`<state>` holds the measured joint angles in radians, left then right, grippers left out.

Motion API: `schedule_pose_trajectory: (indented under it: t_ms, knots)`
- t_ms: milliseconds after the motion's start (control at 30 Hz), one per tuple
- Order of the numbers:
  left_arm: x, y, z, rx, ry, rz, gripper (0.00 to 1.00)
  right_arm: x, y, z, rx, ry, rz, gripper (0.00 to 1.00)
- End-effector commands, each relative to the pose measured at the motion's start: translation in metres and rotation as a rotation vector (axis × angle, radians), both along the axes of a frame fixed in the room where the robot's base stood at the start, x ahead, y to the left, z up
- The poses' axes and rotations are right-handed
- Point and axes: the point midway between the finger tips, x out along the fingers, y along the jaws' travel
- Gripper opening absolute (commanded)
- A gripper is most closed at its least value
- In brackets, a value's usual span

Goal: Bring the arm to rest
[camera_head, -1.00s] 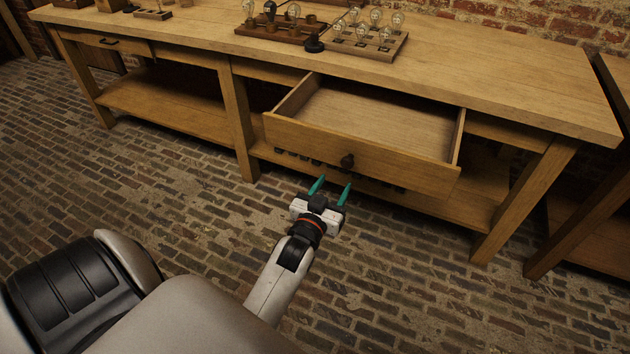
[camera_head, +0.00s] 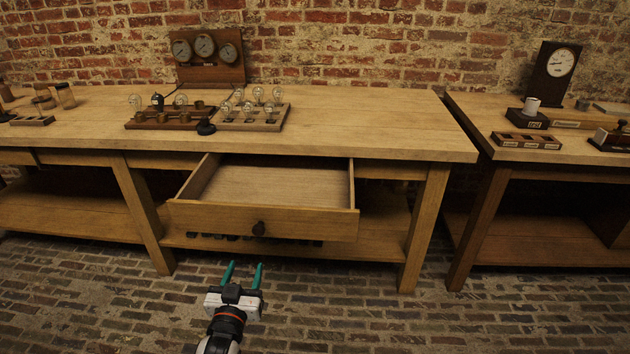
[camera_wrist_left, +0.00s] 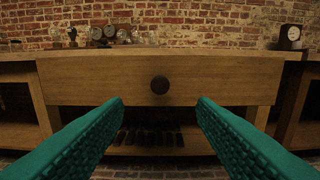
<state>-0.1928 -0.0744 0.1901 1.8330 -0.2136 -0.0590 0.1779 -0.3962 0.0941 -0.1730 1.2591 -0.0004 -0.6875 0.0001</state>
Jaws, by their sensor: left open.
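My left gripper (camera_head: 243,276) is in front of the workbench, low and apart from the open drawer (camera_head: 262,218). Its two green fingers are spread with nothing between them. The drawer is pulled out and its inside looks empty. Its dark round knob (camera_head: 259,229) is above and beyond the fingertips. In the left wrist view the drawer front (camera_wrist_left: 215,78) with its knob (camera_wrist_left: 160,85) faces me, beyond the open fingers (camera_wrist_left: 160,104). My right gripper is in neither view.
The workbench (camera_head: 390,130) carries a board of bulbs (camera_head: 250,118), a dark wooden socket board (camera_head: 165,122) and a gauge panel (camera_head: 208,60). Several dark items (camera_wrist_left: 150,138) lie on the shelf below the drawer. A second table (camera_head: 560,150) stands at right. The brick floor in front is clear.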

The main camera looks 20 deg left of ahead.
Motion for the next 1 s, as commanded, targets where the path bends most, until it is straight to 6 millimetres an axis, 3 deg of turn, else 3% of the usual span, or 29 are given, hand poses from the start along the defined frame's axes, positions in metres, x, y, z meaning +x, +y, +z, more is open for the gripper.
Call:
schedule_pose_trajectory:
  t_ms: [67, 167, 267, 367, 500, 600, 800, 1000]
  knots:
    - [0.000, -0.001, -0.004, -0.001, 0.010, -0.002, 0.52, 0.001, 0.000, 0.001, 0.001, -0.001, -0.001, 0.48]
    - [-0.003, -0.008, -0.027, -0.010, 0.074, -0.018, 0.52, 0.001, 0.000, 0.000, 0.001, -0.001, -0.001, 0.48]
    - [-0.013, -0.022, -0.078, -0.022, 0.217, -0.052, 0.52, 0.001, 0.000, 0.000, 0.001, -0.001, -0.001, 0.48]
    - [-0.037, -0.041, -0.145, -0.035, 0.416, -0.097, 0.52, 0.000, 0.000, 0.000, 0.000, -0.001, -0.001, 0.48]
    - [-0.093, -0.066, -0.235, -0.038, 0.706, -0.165, 0.52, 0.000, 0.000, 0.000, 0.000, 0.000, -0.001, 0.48]
    - [-0.141, -0.078, -0.286, -0.034, 0.894, -0.208, 0.52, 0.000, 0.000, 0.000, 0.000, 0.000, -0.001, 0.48]
    - [-0.225, -0.091, -0.349, -0.017, 1.176, -0.273, 0.52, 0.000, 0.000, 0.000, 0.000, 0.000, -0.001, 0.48]
    - [-0.301, -0.095, -0.386, 0.001, 1.397, -0.321, 0.52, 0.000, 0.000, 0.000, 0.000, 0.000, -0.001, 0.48]
